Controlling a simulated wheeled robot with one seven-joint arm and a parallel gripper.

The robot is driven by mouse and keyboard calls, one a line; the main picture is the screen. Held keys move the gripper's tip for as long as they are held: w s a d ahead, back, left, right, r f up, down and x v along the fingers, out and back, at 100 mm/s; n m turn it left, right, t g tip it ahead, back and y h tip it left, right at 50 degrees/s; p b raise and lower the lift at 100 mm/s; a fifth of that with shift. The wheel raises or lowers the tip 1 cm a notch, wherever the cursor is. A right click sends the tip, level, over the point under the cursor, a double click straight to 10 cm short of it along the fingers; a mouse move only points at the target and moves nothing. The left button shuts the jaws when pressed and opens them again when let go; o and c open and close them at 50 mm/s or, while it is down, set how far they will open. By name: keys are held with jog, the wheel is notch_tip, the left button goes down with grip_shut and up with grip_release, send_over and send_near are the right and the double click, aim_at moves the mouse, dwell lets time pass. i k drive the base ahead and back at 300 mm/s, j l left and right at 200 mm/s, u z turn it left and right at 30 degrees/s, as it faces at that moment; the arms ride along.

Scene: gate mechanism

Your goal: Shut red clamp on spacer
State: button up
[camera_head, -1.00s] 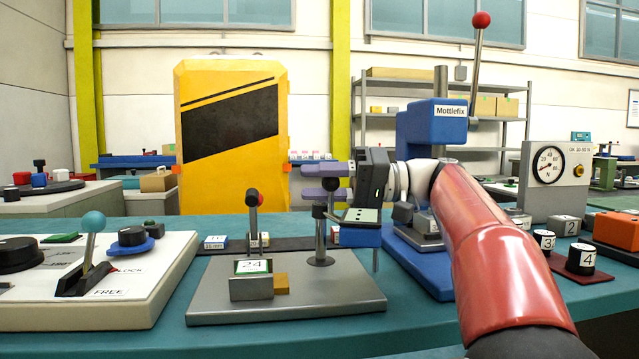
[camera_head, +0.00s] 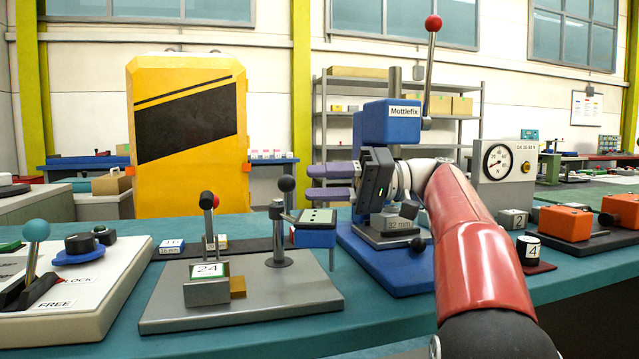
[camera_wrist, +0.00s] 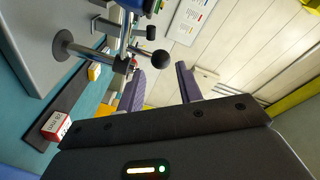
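My gripper (camera_head: 310,182) is open and empty. Its two purple fingers show apart in the wrist view (camera_wrist: 158,72). A black ball knob (camera_head: 286,184) stands just left of the fingertips, apart from them; in the wrist view the knob (camera_wrist: 160,60) shows beyond and between them. It belongs to a post (camera_head: 279,240) on a grey plate (camera_head: 240,312). A block marked 24 (camera_head: 208,292) stands on that plate, with a small red knob (camera_head: 216,201) showing behind it. A blue Mottlefix press (camera_head: 388,124) has an upright red-ball lever (camera_head: 433,22). A grey 32 mm block (camera_head: 392,222) sits low on it. Which part is the red clamp is unclear.
A white lever panel (camera_head: 70,295) stands at left. The wrist view shows a red 28 mm block (camera_wrist: 57,127).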

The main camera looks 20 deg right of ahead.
aim_at(209, 202)
jog(key=k+l, duration=0.8)
jog(key=l, duration=0.15)
